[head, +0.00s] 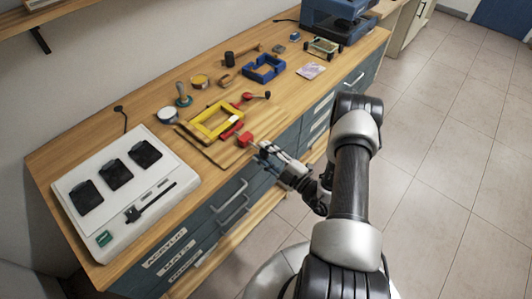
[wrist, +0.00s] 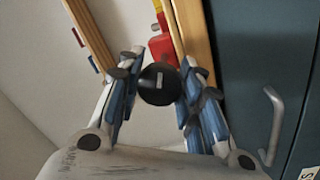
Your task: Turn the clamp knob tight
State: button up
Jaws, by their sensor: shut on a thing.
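A yellow frame (head: 197,126) lies on a wooden board on the bench top. A red clamp (head: 243,139) sits at the bench's front edge; its red body also shows in the wrist view (wrist: 160,45). Its round black knob (wrist: 158,84), with a pale mark on its face, is between my gripper's fingers in the wrist view (wrist: 158,75). In the head view my gripper (head: 258,152) reaches the clamp from the front and is shut on the knob, which it largely hides there. A second red clamp (head: 246,98) with a black knob stands at the frame's far side.
A white device with three black pads (head: 72,217) takes up the near left of the bench. A blue frame (head: 264,69), a pink card (head: 311,71) and a blue machine (head: 335,18) lie farther back. Drawer handles (head: 232,208) stick out below the bench edge. The floor at right is clear.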

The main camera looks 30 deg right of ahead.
jog(key=m, duration=0.6)
jog(key=shift+h+p, duration=0.3)
jog(key=m, duration=0.5)
jog(key=shift+p, duration=0.3)
jog(key=shift+m, duration=0.3)
jog(key=o, duration=1.1)
jog(key=v, duration=1.2)
jog(key=shift+s+a+r, duration=0.1)
jog(key=shift+a+r, duration=0.1)
